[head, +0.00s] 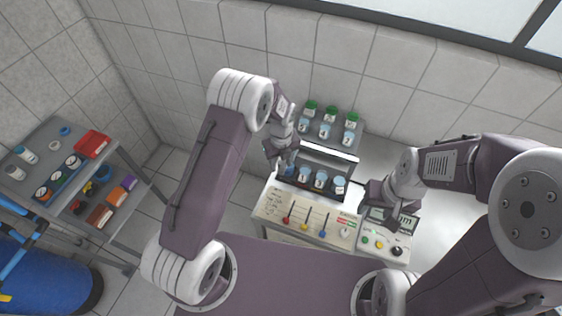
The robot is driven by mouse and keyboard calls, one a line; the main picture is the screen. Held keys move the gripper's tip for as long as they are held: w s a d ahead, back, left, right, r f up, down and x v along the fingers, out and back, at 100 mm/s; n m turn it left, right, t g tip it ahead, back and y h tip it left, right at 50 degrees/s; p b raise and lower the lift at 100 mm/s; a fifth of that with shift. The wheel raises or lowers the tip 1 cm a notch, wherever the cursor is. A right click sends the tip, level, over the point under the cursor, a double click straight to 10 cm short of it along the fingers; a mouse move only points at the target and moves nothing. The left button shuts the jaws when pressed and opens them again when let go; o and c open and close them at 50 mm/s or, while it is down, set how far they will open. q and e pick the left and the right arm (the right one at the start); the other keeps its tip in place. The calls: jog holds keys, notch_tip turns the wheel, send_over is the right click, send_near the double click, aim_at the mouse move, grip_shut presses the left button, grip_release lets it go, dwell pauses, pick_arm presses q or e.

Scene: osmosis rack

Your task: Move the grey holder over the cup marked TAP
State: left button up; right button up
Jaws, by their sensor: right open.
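My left gripper (281,163) points down at the left end of a dark rack (312,190) on the bench. It partly covers the leftmost blue-lidded cup (290,171). Its fingers are too small and dark to tell whether they are open or shut. Other numbered cups with light-blue lids, such as the rightmost cup (339,185), stand in a row in the rack. No TAP label is legible, and I cannot make out the grey holder for certain. My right gripper (372,207) is open beside a control box (388,240), right of the rack.
A shelf (330,152) behind the rack carries more cups and green-capped bottles (331,115). A bench panel (300,222) with coloured levers lies in front. A grey trolley (60,150) with a red box (92,144) and a blue barrel (45,285) are at left.

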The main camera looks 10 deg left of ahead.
pick_arm(q)
grip_shut()
jog(key=shift+w, duration=0.1)
dwell(1.1)
